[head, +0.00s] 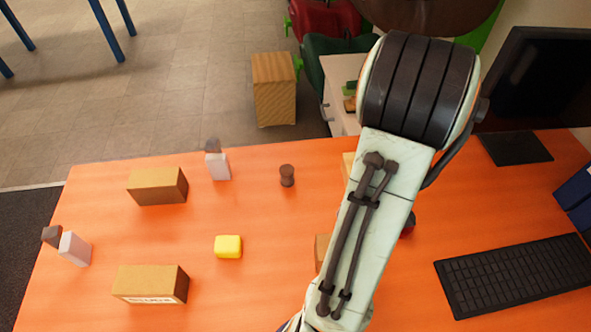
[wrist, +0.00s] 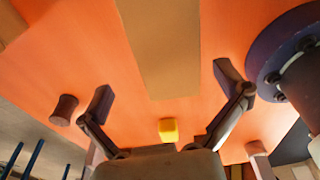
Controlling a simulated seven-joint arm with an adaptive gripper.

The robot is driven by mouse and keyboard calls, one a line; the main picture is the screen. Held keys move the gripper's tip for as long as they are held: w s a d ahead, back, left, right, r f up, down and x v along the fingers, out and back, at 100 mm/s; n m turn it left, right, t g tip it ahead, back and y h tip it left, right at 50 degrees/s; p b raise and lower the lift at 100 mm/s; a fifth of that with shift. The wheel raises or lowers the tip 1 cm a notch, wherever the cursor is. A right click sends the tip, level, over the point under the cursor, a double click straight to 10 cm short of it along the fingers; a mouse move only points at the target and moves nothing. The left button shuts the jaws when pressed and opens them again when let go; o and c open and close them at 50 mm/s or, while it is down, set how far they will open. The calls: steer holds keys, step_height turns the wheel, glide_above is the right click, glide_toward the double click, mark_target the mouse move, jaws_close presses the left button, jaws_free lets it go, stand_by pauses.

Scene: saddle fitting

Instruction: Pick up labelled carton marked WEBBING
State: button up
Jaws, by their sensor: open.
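A tan carton (wrist: 160,45) lies between and beyond the spread fingers of my gripper (wrist: 165,88) in the wrist view. The gripper is open, with nothing held and gaps on both sides of the carton. No label shows on the visible face. In the head view, a carton (head: 150,282) at the front left has a white label, its print too blurred to read. Another carton (head: 157,187) stands behind it with no readable label. A carton edge (head: 321,250) peeks out left of my arm, which hides most of it and my gripper. Which carton reads WEBBING I cannot tell.
A keyboard (head: 515,275) and monitor (head: 545,80) are at the right. Left-centre table has free room.

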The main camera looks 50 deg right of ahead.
steer(key=shift+s+f+m, duration=0.25)
steer(key=shift+s+m, duration=0.05)
steer(key=shift+s, duration=0.4)
steer(key=shift+s+d+f, duration=0.1)
steer(key=shift+s+f, duration=0.05)
steer(key=shift+f, duration=0.05)
steer(key=f, duration=0.6)
steer(key=shift+w+a, duration=0.3)
steer(key=shift+w, duration=0.1)
steer(key=c, duration=1.1)
